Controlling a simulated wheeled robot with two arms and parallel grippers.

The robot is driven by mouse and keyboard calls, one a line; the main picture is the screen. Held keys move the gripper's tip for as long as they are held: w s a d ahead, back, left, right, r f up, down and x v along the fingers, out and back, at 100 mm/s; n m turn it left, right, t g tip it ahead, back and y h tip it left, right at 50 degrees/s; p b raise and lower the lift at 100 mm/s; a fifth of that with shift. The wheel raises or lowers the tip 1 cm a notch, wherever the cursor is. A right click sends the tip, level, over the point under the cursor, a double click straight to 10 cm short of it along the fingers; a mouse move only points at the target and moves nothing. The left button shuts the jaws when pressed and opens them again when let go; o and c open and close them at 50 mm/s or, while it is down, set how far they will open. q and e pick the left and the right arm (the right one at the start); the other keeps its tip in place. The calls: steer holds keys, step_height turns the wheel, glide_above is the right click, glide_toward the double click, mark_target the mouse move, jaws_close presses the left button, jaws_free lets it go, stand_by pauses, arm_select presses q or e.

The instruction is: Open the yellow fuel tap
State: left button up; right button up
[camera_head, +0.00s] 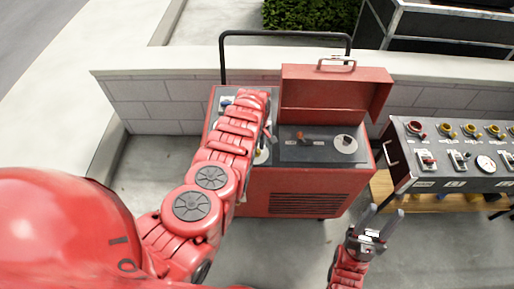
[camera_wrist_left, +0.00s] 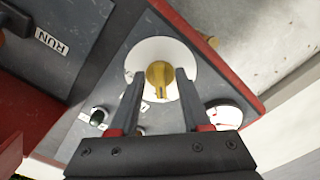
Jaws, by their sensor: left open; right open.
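The yellow fuel tap (camera_wrist_left: 158,82) is a knob on a round white plate (camera_wrist_left: 178,52), set in the dark top panel of the red machine (camera_head: 300,188). In the left wrist view my left gripper (camera_wrist_left: 160,77) is open, with one finger on each side of the tap. Contact with it cannot be told. In the head view my left arm and left gripper (camera_head: 268,134) reach over the machine's left part and mostly hide the tap area. My right gripper (camera_head: 384,212) is open and empty, in front of the machine's right side.
The machine's red lid (camera_head: 335,95) stands open at the back. A "RUN" label (camera_wrist_left: 52,42), a dark knob (camera_wrist_left: 97,117) and a gauge (camera_wrist_left: 224,115) surround the tap. A control panel (camera_head: 455,180) with several knobs stands to the right. A low wall (camera_head: 160,105) runs behind.

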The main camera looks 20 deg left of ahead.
arm_select(q)
jaws_close()
